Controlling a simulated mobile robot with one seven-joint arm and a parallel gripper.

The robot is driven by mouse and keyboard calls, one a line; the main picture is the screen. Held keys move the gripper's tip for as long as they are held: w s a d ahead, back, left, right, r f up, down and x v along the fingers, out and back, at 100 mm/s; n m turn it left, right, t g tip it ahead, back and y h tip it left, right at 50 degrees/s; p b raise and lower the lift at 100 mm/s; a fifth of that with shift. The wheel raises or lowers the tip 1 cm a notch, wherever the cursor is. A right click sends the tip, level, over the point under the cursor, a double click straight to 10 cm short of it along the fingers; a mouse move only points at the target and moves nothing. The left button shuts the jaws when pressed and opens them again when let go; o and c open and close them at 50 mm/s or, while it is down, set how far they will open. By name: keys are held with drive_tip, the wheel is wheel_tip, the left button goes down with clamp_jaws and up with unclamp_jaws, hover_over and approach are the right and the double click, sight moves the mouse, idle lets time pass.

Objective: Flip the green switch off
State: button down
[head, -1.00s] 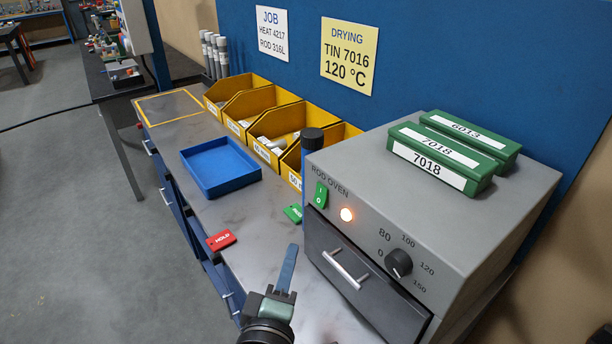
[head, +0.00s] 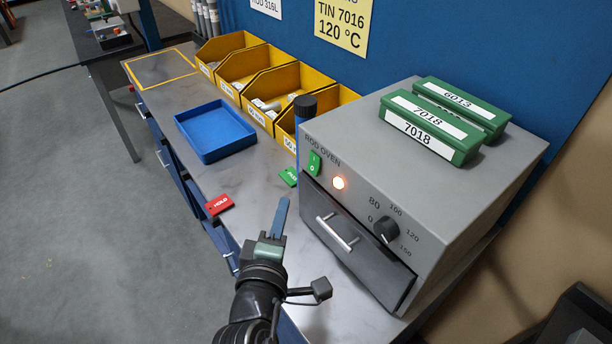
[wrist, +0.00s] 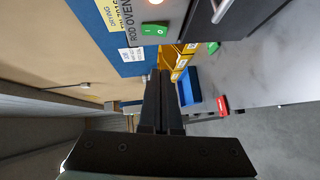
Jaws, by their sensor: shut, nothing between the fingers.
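The green switch (head: 314,163) is on the front of the grey rod oven (head: 430,185), at its upper left, beside a glowing orange lamp (head: 339,183). It also shows in the wrist view (wrist: 154,30), near the top, with its I and O marks. I cannot tell for sure which side is pressed. My gripper (head: 281,210) is in front of the oven, below and left of the switch and apart from it. Its blue-looking fingers are shut and empty. In the wrist view the closed fingers (wrist: 163,85) point up the picture, below the switch.
A black dial (head: 386,229) and a drawer handle (head: 338,233) are on the oven front. A dark blue cylinder (head: 304,110) stands at the oven's left corner. A blue tray (head: 240,143), yellow bins (head: 240,65) and red tag (head: 219,205) lie left. Green boxes (head: 440,122) sit on top.

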approach(309, 168)
drive_tip(key=w+a, duration=0.2)
drive_tip(key=w, duration=0.1)
drive_tip(key=w+d+p, duration=0.2)
drive_tip(key=shift+w+d+f, duration=0.25)
drive_tip(key=shift+w+d, duration=0.05)
drive_tip(key=shift+w, duration=0.05)
drive_tip(key=shift+f, duration=0.2)
